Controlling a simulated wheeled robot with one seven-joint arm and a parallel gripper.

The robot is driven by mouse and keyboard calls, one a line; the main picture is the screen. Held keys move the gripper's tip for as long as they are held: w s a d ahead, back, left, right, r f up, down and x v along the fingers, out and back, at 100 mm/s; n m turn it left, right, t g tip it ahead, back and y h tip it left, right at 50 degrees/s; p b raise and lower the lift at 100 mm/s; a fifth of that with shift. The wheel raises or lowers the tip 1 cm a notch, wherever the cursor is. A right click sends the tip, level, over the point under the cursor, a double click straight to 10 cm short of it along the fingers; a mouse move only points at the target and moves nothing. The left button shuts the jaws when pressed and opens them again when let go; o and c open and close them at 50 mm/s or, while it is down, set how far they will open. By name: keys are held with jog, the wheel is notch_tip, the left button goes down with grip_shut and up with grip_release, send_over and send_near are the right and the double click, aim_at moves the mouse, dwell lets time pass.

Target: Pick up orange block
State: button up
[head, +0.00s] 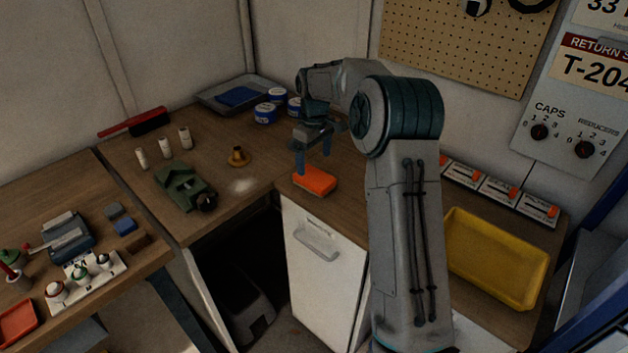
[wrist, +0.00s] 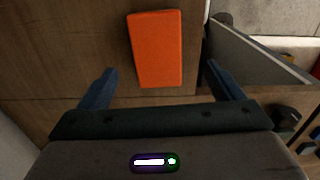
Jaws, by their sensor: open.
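The orange block (head: 314,180) lies flat on the wooden worktop near its front edge, above the white cabinet. In the wrist view the orange block (wrist: 156,49) lies ahead of the fingers, roughly centred between them, with its long side running away from me. My gripper (head: 313,162) points down close over the block in the head view. In the wrist view my gripper (wrist: 158,82) has its two blue fingers spread wide with nothing between them. I cannot tell the exact height of the fingertips above the block.
A brass fitting (head: 238,156) and a green device (head: 184,187) stand left of the block. Blue-lidded cans (head: 265,113) and a grey tray (head: 222,101) are behind. A yellow tray (head: 497,257) lies right of my arm. An open gap lies left of the white cabinet (head: 322,262).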

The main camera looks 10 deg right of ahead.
aim_at(314, 176)
jog(key=f, duration=0.3)
jog(key=f+p, duration=0.1)
jog(key=f, duration=0.3)
jog(key=shift+w+f, duration=0.2)
jog(key=shift+f, duration=0.05)
jog(key=shift+c, duration=0.4)
jog(key=c, duration=1)
